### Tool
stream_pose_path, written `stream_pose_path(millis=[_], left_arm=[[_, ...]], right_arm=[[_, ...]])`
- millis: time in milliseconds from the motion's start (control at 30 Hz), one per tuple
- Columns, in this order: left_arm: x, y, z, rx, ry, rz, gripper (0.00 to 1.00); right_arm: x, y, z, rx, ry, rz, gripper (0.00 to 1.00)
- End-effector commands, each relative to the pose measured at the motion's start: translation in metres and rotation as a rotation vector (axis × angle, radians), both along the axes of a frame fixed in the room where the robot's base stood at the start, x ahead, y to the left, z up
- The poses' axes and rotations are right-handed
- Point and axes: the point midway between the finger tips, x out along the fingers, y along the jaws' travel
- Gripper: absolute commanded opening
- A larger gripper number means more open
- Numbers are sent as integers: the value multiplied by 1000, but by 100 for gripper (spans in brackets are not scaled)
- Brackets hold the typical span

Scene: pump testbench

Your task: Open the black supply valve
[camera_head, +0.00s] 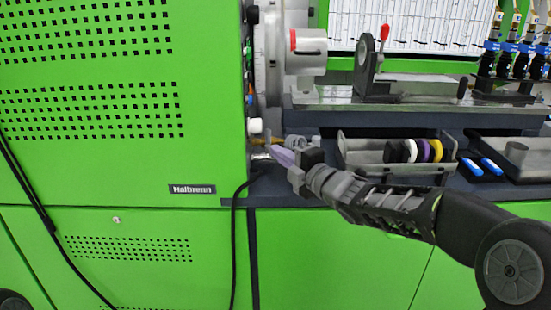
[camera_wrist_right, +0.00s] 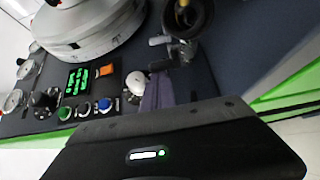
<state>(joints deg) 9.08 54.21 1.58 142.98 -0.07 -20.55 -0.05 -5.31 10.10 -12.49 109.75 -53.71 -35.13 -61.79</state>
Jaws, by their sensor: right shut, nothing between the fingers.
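A black knob (camera_wrist_right: 45,100) sits on the control panel beside the gauges in the right wrist view. I cannot tell for sure whether it is the supply valve. A black part also shows at the top of the green cabinet's edge in the head view (camera_head: 252,15). My right gripper (camera_head: 272,149) is shut and empty, its purple-grey fingers (camera_wrist_right: 157,93) pointing at the panel near its lower end. The fingertips are close to a white knob (camera_wrist_right: 137,83), which also shows in the head view (camera_head: 254,126). I cannot tell whether they touch it. My left gripper is out of view.
The panel holds a lit display (camera_wrist_right: 82,80), coloured buttons and an orange switch (camera_wrist_right: 104,104). A green cabinet (camera_head: 100,100) stands left. A tray (camera_head: 365,155) with coloured rings lies right of the gripper. A black cable (camera_head: 234,220) hangs below.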

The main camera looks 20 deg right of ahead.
Motion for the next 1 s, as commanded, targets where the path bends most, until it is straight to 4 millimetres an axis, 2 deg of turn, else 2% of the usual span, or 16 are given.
stream_pose_path(millis=[133, 267, 700, 1000], left_arm=[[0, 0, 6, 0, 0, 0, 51], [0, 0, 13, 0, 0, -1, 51], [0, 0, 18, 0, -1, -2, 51], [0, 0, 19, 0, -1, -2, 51]], right_arm=[[3, -13, 1, -3, 2, 13, 0], [6, -23, 1, -2, 3, 133, 0], [22, -51, 0, -1, 1, 134, 0], [31, -59, 0, 1, 1, 135, 0]])
